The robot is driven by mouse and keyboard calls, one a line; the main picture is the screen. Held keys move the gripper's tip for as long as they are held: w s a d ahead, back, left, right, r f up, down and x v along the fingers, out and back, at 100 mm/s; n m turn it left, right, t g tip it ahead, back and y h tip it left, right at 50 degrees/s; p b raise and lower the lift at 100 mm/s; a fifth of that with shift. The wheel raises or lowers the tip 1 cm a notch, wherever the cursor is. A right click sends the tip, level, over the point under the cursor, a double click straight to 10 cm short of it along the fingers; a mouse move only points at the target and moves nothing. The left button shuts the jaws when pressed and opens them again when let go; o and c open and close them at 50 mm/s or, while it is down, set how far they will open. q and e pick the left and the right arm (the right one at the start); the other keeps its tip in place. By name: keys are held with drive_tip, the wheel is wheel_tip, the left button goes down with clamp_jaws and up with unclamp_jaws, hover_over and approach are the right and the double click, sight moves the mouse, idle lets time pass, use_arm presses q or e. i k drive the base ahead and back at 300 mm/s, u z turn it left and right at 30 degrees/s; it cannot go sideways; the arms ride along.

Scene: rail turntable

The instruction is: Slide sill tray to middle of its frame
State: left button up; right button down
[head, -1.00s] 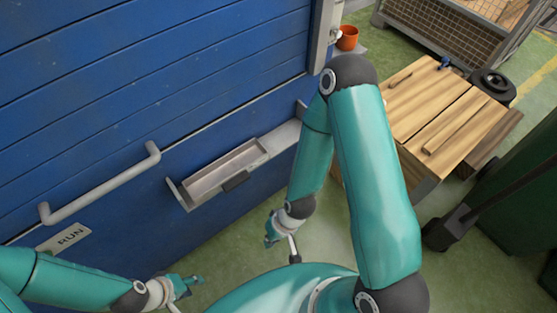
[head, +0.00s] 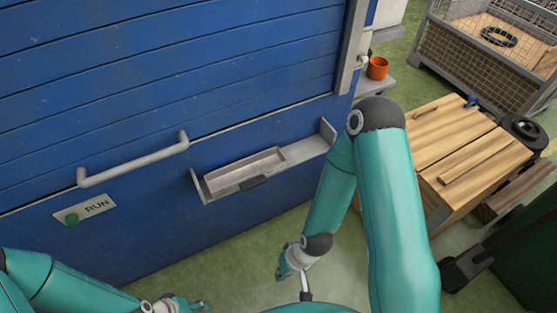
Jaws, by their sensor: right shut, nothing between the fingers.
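The sill tray (head: 231,175) is a shallow grey tray with a dark handle block (head: 254,183) on its front. It sits in a grey frame (head: 305,150) on the blue wall, toward the frame's left end, with bare frame to its right. My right gripper (head: 283,274) hangs below and to the right of the tray, apart from it, shut and empty. My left gripper (head: 200,305) is at the bottom edge of the picture, below the tray and touching nothing that I can see; its fingers are too small and cut off to judge.
A grey bar handle (head: 135,165) and a RUN plate with a green button (head: 72,219) are on the blue wall left of the tray. An orange pot (head: 377,68), wooden box (head: 470,160) and mesh crate (head: 470,55) stand right. Floor below the tray is clear.

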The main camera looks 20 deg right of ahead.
sight(247, 174)
drive_tip(key=u, duration=0.05)
drive_tip(key=i, duration=0.9)
drive_tip(key=z, duration=0.1)
